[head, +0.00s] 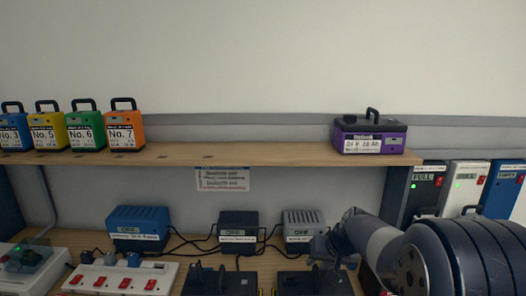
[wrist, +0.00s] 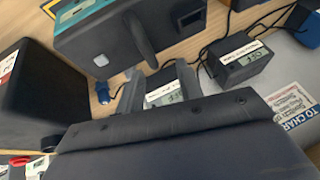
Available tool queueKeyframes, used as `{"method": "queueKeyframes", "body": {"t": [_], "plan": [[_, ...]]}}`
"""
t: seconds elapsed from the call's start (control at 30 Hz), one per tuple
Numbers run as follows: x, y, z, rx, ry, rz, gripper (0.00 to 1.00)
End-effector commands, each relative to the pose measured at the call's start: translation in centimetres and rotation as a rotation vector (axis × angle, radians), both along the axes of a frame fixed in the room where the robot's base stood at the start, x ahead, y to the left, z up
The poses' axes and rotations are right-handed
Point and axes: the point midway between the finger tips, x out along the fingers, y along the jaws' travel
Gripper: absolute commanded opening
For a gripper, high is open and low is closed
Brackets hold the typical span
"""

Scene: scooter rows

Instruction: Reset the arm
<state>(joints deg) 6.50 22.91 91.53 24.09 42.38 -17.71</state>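My arm comes in from the lower right in the head view, bent low over the workbench. My gripper (head: 322,246) is at its far end, in front of the right grey charger (head: 305,224), and its fingers are too small to read there. In the wrist view, my gripper (wrist: 160,88) shows two dark fingers standing apart, with a charger's label and display visible between them. Nothing is seen held. A dark block with a handle (wrist: 120,40) is close beyond the fingers.
Batteries No. 5 (head: 47,130), No. 6 (head: 86,130) and No. 7 (head: 124,130) stand on the shelf (head: 240,154), with a purple battery (head: 370,135) at right. A blue charger (head: 138,228), a black charger (head: 238,232) and a power strip (head: 120,279) occupy the bench. Cables run between chargers.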

Motion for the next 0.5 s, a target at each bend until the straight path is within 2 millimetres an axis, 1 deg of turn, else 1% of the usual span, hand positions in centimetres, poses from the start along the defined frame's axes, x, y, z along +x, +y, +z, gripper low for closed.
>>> {"method": "queueKeyframes", "body": {"t": [0.3, 0.37, 0.5], "plan": [[0.0, 0.0, -0.3, 0.0, 0.001, 0.0, 0.35], [0.0, 0.0, -0.7, 0.0, 0.002, 0.001, 0.35], [-0.1, 0.0, -2.7, 0.0, 0.004, 0.0, 0.35]]}}
